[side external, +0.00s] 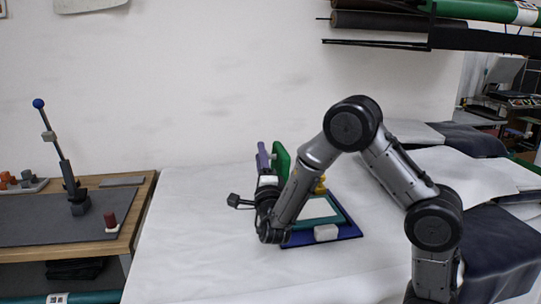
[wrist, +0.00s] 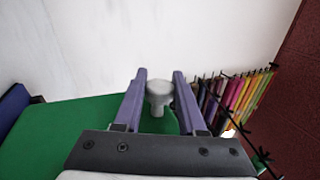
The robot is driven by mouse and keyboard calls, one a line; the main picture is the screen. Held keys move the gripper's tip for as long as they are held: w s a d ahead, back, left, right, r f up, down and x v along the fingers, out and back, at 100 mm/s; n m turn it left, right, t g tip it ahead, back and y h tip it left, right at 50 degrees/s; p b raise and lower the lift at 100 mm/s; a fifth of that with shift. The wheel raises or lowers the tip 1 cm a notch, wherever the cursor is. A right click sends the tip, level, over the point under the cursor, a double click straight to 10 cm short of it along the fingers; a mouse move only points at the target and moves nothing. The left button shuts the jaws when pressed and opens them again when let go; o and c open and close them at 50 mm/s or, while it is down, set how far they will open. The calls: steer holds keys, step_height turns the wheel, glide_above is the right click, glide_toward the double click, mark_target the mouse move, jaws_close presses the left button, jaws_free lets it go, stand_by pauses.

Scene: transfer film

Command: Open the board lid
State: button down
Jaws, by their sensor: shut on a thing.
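The green lid (side external: 281,165) stands raised, roughly upright, at the back left of the blue board (side external: 354,230). In the wrist view the lid (wrist: 60,138) fills the lower left, and a grey knob (wrist: 158,95) rises from it. My gripper (wrist: 159,78) has its two purple fingers on either side of the knob, shut on it. In the side view my gripper (side external: 262,152) is just left of the lid; the knob is hidden there. My arm covers part of the board.
A white block (side external: 326,233) sits at the board's front edge, and a yellow piece (side external: 320,185) stands behind my arm. A wooden bench (side external: 130,215) with a blue-knobbed lever (side external: 60,150) is at left. The white table (side external: 190,230) is clear left of the board.

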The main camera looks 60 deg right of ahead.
steer(key=shift+w+a+f+n, duration=0.1)
steer(key=shift+w+a+n, duration=0.15)
steer(key=shift+a+n, duration=0.05)
steer(key=shift+c, duration=2.4)
jaws_free()
steer(key=v, duration=1.4)
steer(key=shift+d, duration=0.15)
